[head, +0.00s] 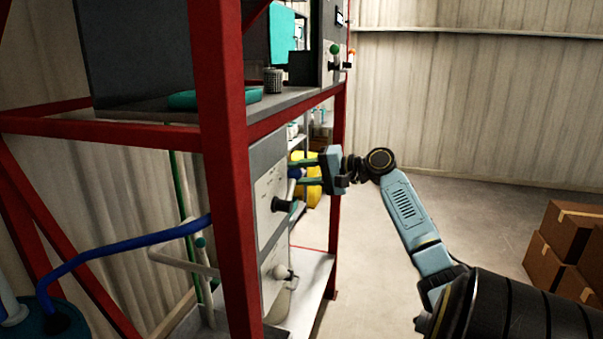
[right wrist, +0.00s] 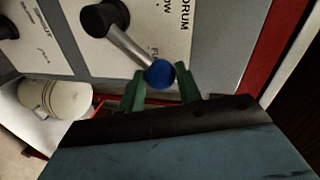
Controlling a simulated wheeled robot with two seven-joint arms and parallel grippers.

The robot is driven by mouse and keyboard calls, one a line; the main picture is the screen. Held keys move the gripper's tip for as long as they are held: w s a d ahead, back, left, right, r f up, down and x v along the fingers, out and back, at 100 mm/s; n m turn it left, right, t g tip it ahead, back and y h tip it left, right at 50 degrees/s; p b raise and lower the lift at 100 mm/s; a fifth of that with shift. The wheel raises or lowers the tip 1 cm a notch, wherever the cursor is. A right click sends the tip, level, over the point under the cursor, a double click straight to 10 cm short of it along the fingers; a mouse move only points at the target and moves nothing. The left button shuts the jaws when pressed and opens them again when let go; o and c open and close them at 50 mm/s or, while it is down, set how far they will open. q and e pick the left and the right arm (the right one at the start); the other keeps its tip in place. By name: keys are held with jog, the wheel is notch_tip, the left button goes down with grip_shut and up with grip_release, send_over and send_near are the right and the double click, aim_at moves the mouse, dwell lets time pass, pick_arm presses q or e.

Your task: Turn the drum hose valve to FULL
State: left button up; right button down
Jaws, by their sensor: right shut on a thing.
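The drum valve (right wrist: 128,46) shows in the right wrist view as a metal lever on a black hub, with a blue ball knob (right wrist: 160,73) at its end. The lever lies close to a partly covered label starting "FU" on the white plate (right wrist: 165,25), which also reads "DRUM". My right gripper (right wrist: 160,84) has its green fingers shut on the blue knob, one on each side. In the head view the right gripper (head: 293,172) reaches the grey panel (head: 266,150) from the right; the knob is hard to make out there. My left gripper is not in view.
A red rack post (head: 225,170) stands left of the panel. A blue hose (head: 130,243) runs to a blue drum (head: 50,320). Cardboard boxes (head: 565,240) stand at right; the floor between is clear.

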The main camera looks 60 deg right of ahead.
jog(key=c, duration=1)
grip_release()
jog(key=shift+f, duration=0.1)
jog(key=b+v, duration=0.3)
jog(key=v, duration=1)
jog(key=shift+s+b, duration=0.2)
jog(key=shift+b, duration=0.1)
